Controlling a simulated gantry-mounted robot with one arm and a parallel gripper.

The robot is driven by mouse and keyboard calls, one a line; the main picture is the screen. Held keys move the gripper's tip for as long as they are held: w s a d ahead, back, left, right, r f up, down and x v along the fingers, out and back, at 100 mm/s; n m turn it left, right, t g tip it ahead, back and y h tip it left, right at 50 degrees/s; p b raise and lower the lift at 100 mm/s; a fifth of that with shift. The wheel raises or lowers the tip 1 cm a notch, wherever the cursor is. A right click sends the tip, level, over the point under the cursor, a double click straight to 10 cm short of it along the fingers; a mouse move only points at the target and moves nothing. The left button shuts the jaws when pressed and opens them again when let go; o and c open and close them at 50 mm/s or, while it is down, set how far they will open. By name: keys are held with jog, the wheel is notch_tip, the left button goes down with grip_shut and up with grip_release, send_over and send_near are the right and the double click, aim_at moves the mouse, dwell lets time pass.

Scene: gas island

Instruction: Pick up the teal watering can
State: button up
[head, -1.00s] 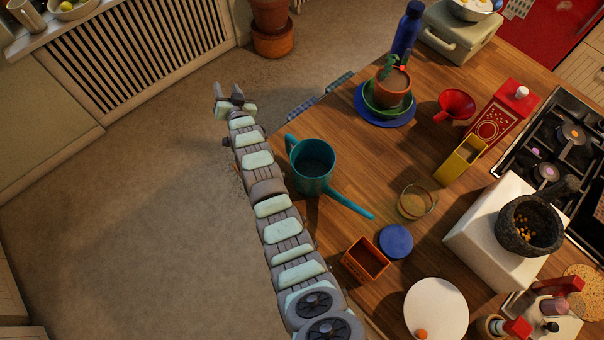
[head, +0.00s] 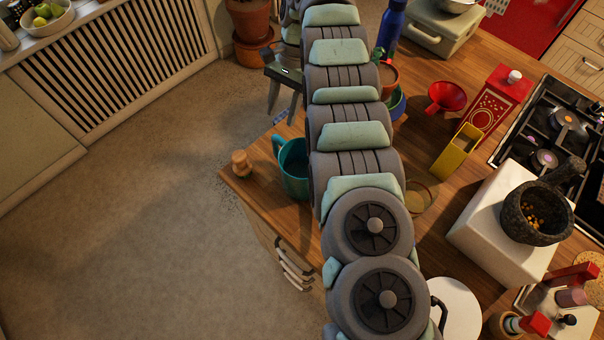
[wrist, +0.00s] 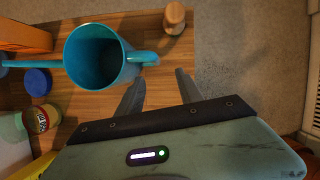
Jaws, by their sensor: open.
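The teal watering can (head: 291,170) stands upright on the wooden island near its left edge in the head view. My arm hides its right side and spout there. In the wrist view I look down into the open can (wrist: 74,55); its loop handle (wrist: 146,57) points right and its spout runs off left. My gripper (head: 283,112) is open and empty, beyond the can in the head view. In the wrist view the fingers (wrist: 160,76) point towards the handle side, apart from the handle as far as I can see.
A small wooden object (head: 240,163) stands at the island's corner, close to the handle. The wrist view shows an orange box (wrist: 24,37), a blue disc (wrist: 37,82) and a jar (wrist: 45,118) left of the can. Open floor (head: 140,210) lies left of the island.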

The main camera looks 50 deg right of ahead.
aim_at(276, 146)
jog(key=shift+p+x, duration=2.85)
jog(key=shift+p, duration=0.75)
jog(key=shift+s+a+f+p, duration=0.35)
jog(key=shift+a+p, duration=0.15)
jog(key=shift+a, duration=0.15)
jog(key=shift+p+x, duration=0.45)
jog(key=shift+x, duration=1.45)
jog(key=shift+c, duration=0.4)
grip_shut()
